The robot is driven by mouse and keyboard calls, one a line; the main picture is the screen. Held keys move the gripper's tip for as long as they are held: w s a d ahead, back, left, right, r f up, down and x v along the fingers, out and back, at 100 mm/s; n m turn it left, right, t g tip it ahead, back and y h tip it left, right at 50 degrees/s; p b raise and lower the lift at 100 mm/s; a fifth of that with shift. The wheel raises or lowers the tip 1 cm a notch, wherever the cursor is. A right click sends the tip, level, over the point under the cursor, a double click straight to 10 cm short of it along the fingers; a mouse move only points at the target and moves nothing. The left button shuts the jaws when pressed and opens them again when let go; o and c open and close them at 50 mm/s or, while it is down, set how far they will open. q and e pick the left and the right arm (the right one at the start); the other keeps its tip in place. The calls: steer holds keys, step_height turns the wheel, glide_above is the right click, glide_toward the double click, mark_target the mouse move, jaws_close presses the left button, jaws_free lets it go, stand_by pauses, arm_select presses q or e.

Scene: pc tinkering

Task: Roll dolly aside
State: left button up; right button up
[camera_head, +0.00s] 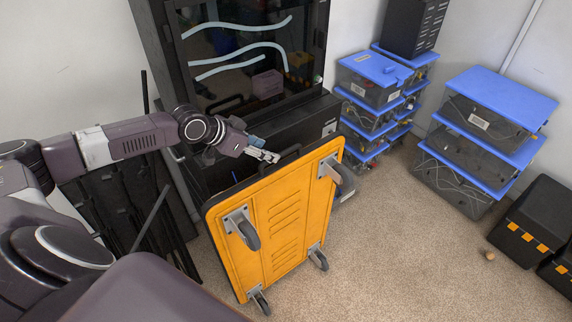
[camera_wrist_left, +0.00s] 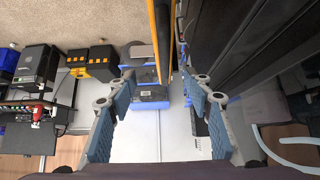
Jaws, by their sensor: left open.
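The orange dolly (camera_head: 275,222) stands on edge, leaning toward the black cabinet, with its grey casters facing outward. A dark handle (camera_head: 290,154) shows at its top edge. My left gripper (camera_head: 264,154) is open just beside that handle at the dolly's top. In the left wrist view, the dolly (camera_wrist_left: 161,42) shows edge-on as a thin orange and dark strip beyond and between the spread fingers of the left gripper (camera_wrist_left: 158,88). I cannot tell whether a finger touches it. The right gripper is not in view.
A black cabinet (camera_head: 313,45) with a glass front stands behind the dolly. Blue-lidded boxes (camera_head: 375,70) are stacked to its right, with another stack (camera_head: 483,115) farther right. Black toolboxes (camera_head: 540,222) sit at the right edge. Carpet (camera_head: 410,260) right of the dolly is mostly free.

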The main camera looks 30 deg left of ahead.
mark_target(265, 161)
arm_select(q)
steer(key=f+b, duration=0.1)
steer(key=f, duration=0.1)
steer(key=f+b, duration=0.1)
steer(key=w+f+b, duration=0.1)
steer(key=f+b, duration=0.1)
steer(key=shift+w+a+f, duration=0.1)
steer(key=shift+a+f, duration=0.15)
steer(key=shift+f, duration=0.05)
steer(key=shift+f+b, duration=0.35)
steer(key=shift+w+d+f, duration=0.25)
steer(key=shift+w+f, duration=0.05)
steer(key=shift+w, duration=0.2)
steer(key=p+x, duration=0.1)
steer(key=x, duration=0.5)
steer(key=shift+w+f, duration=0.1)
steer(key=shift+f, duration=0.15)
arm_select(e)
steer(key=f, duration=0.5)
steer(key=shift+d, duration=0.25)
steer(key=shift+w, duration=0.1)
arm_select(q)
jaws_close()
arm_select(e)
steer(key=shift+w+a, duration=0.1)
